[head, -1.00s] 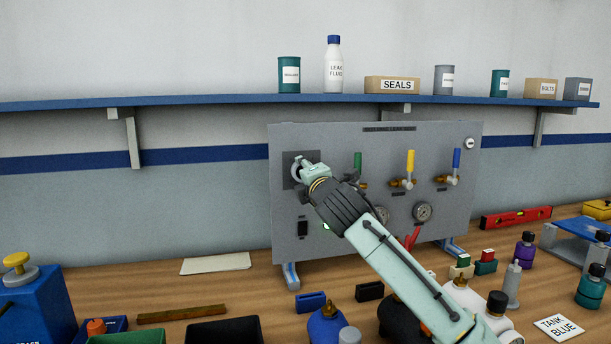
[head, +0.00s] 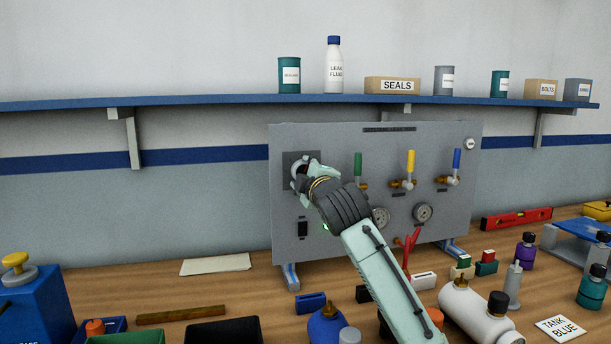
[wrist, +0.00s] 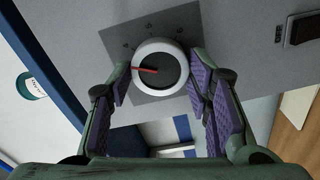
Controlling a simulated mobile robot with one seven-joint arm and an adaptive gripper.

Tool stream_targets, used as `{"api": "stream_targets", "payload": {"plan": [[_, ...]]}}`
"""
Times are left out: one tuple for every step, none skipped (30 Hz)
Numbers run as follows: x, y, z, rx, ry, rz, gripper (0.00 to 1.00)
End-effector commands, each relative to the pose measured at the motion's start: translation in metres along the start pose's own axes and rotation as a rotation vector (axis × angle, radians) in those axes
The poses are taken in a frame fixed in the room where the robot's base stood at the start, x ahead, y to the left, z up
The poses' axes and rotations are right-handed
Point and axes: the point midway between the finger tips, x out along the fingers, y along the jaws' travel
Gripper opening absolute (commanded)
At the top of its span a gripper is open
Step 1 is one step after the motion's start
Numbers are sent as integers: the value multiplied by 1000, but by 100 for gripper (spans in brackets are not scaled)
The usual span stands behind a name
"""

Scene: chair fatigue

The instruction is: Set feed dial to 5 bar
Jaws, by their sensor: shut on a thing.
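The feed dial (wrist: 160,69) is a round knob with a white rim, a dark face and a red pointer. The pointer lies toward the picture's left. My gripper (wrist: 160,78) has its purple-padded fingers on both sides of the knob, shut on it. In the head view my gripper (head: 306,172) is at the upper left of the grey panel (head: 340,140) and hides most of the dial.
The panel also carries green, yellow (head: 410,161) and blue (head: 457,158) valve levers, two gauges (head: 423,212) and a black switch (head: 303,229). A blue shelf (head: 220,103) with containers runs above. Bottles and small blocks crowd the bench in front and to the right.

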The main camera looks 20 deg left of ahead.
Motion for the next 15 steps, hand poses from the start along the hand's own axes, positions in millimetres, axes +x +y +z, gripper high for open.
{"api": "stream_targets", "payload": {"plan": [[0, 1, 1, 3, -2, 2, 18], [0, 1, 1, 4, -2, 2, 18], [0, 1, 1, 5, -2, 2, 18], [0, 1, 1, 6, -2, 2, 18], [0, 1, 1, 6, -2, 2, 18], [0, 1, 1, 6, -2, 2, 18], [0, 1, 1, 6, -2, 2, 18], [0, 1, 1, 5, -2, 2, 18], [0, 1, 1, 5, -2, 2, 18], [0, 1, 1, 5, -2, 2, 18], [0, 1, 1, 5, -2, 2, 18], [0, 1, 1, 5, -2, 2, 46], [0, 1, 1, 5, -2, 2, 48], [0, 1, 1, 5, -2, 2, 50], [0, 1, 1, 5, -2, 2, 53]]}}
